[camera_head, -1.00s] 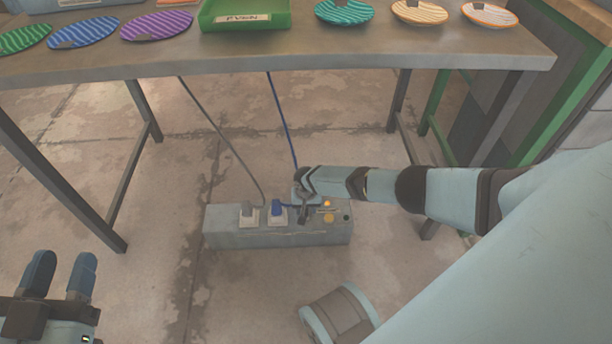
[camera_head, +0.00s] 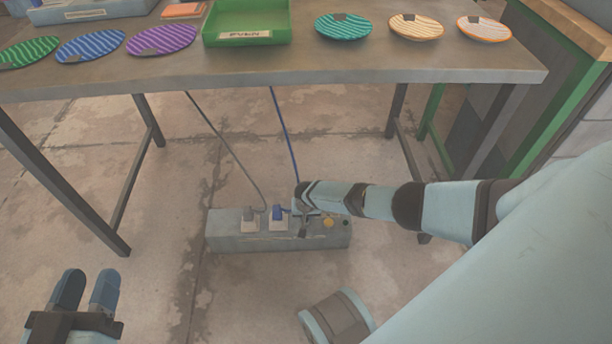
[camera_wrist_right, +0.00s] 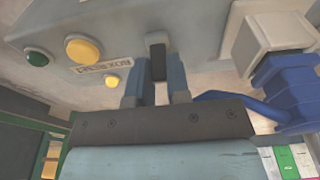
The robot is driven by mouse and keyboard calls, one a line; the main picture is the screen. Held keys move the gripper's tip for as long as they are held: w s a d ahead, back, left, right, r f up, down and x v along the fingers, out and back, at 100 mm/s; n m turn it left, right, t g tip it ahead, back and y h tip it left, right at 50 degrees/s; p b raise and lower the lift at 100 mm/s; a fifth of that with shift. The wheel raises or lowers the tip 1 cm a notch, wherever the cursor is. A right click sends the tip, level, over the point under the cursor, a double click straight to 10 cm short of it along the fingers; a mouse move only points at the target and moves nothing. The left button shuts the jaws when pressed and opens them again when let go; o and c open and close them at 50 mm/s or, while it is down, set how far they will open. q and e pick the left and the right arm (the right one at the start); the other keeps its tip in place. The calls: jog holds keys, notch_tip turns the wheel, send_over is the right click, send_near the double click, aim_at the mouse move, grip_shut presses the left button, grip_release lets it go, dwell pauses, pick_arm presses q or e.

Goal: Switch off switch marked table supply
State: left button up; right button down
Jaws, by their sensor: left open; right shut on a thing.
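A grey power box (camera_head: 232,241) stands on the floor under the table; it also shows in the right wrist view (camera_wrist_right: 52,27). My right gripper (camera_wrist_right: 158,72) is shut on a dark switch lever (camera_wrist_right: 157,60) that stands up from the box. The label (camera_wrist_right: 104,75) beside it is upside down, and I cannot read it surely. In the head view my right gripper (camera_head: 303,222) covers the switch. No label reading "table supply" is legible. My left gripper (camera_head: 87,285) is open and empty, away from the box at the lower left.
A grey cable's plug (camera_head: 250,221) and a blue plug (camera_head: 279,215) sit in the box beside my gripper. A yellow button (camera_wrist_right: 83,50), a small amber light (camera_wrist_right: 112,80) and a green button (camera_wrist_right: 37,58) lie on the other side. The table (camera_head: 330,82) overhangs behind.

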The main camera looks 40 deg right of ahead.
aim_at(307, 223)
jog(key=shift+s+a+r+t+h+p, duration=0.2)
jog(key=shift+s+a+t+h+p, duration=0.25)
jog(key=shift+t+p, duration=0.65)
jog(key=shift+s+f+h, duration=0.15)
jog(key=shift+s+h, duration=0.05)
jog(key=shift+h, duration=0.05)
jog(key=shift+s+f+t, duration=0.1)
jog(key=shift+t, duration=0.3)
jog(key=shift+s+a+f+t+h+b, duration=0.1)
jog(key=shift+s+f+t+h+b, duration=0.2)
jog(key=shift+t+h, duration=0.35)
jog(key=t+b, duration=0.1)
jog(key=t+h+b, duration=0.1)
jog(key=b, duration=0.1)
jog(key=shift+s+a+f+b, duration=0.15)
jog(key=shift+b, duration=0.15)
jog(key=shift+s+t+h+b, duration=0.1)
jog(key=shift+t+h+b, duration=0.2)
jog(key=shift+b, duration=0.5)
jog(key=shift+r, duration=0.2)
pick_arm(q)
jog(key=shift+w+a+r+m+t+h, duration=0.35)
jog(key=shift+w+r+m+t, duration=0.2)
jog(key=shift+m, duration=0.45)
jog(key=shift+f, duration=0.1)
